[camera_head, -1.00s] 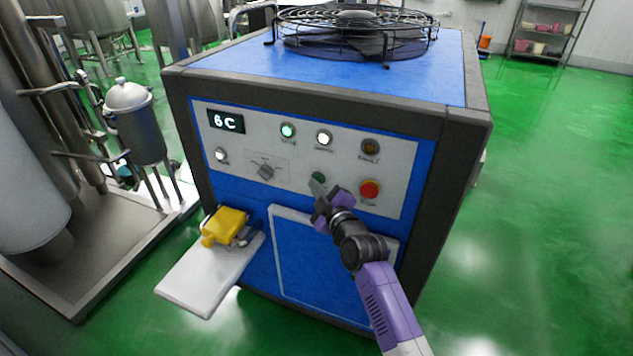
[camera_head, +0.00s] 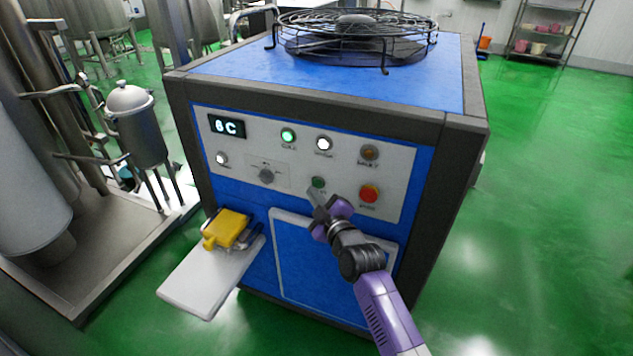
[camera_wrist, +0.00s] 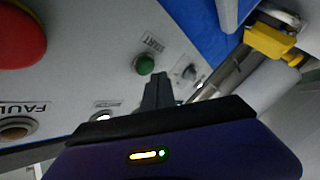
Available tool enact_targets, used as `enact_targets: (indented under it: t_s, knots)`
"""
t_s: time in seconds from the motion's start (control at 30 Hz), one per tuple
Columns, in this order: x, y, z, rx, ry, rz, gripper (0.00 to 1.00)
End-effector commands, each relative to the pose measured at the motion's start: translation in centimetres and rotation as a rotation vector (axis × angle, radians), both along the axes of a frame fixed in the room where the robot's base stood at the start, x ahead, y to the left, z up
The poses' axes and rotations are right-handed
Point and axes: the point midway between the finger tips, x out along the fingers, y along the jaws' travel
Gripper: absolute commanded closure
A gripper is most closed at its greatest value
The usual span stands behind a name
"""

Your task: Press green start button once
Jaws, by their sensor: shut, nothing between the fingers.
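The green start button (camera_head: 318,182) is on the grey control panel (camera_head: 400,160) of the blue machine, left of the red button (camera_head: 369,193). In the wrist view the green button (camera_wrist: 144,65) sits beside the word START, just beyond the fingertips. My gripper (camera_head: 313,197) is shut and empty, with its tips just below and left of the green button in the head view. In the wrist view the closed fingers (camera_wrist: 157,78) appear close to the button's edge; whether they touch the panel I cannot tell.
A rotary switch (camera_head: 266,176) is left of the button. Lit green (camera_head: 288,135) and white (camera_head: 324,143) lamps are above. A yellow object (camera_head: 227,229) rests by a white shelf (camera_head: 200,285) at lower left. A fan guard (camera_head: 355,30) tops the machine.

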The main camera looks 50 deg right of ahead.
Motion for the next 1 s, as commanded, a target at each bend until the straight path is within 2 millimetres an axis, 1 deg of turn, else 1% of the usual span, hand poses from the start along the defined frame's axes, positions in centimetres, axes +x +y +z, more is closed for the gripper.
enact_targets:
  t_s: [0.4, 1.0]
  knots:
    - [-0.1, 0.3, 0.2, 0.001, 0.001, 0.0, 1.0]
    - [-0.9, 2.6, 0.4, 0.001, 0.001, 0.001, 1.0]
